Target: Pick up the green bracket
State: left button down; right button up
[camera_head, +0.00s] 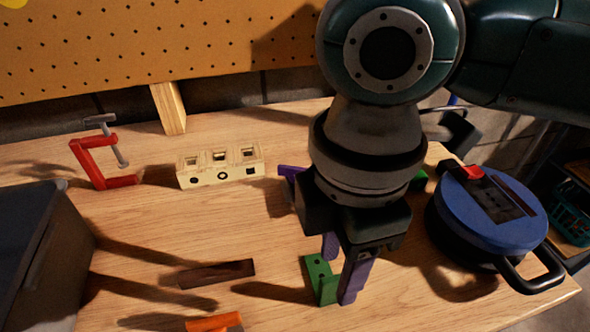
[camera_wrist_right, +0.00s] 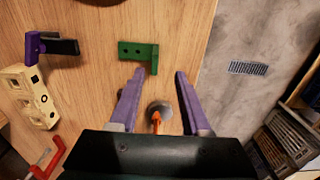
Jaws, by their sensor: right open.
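The green bracket (camera_head: 322,280) is an L-shaped piece with holes, on the wooden table near its front. In the right wrist view the bracket (camera_wrist_right: 138,54) lies just ahead of the fingertips, offset to the left, with its short leg nearest the gap. My right gripper (camera_head: 338,278) points down beside the bracket, its purple fingers apart and nothing between them. In the head view one finger stands close against the bracket's right side; I cannot tell whether they touch. The right gripper also shows in its wrist view (camera_wrist_right: 160,73). My left gripper is not in view.
A dark bar (camera_head: 216,273) and an orange-handled tool (camera_head: 214,322) lie left of the bracket. A cream block (camera_head: 221,170), red clamp (camera_head: 90,160) and purple piece (camera_head: 290,174) are farther back. A blue-lidded pot (camera_head: 495,215) stands right; a dark bin (camera_head: 35,250) stands left.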

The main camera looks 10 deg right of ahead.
aim_at(335, 277)
jog(key=f, duration=0.5)
jog(key=shift+w+d+f, duration=0.15)
jog(key=shift+w, duration=0.2)
jog(key=shift+c, duration=0.4)
grip_shut()
dwell(0.6)
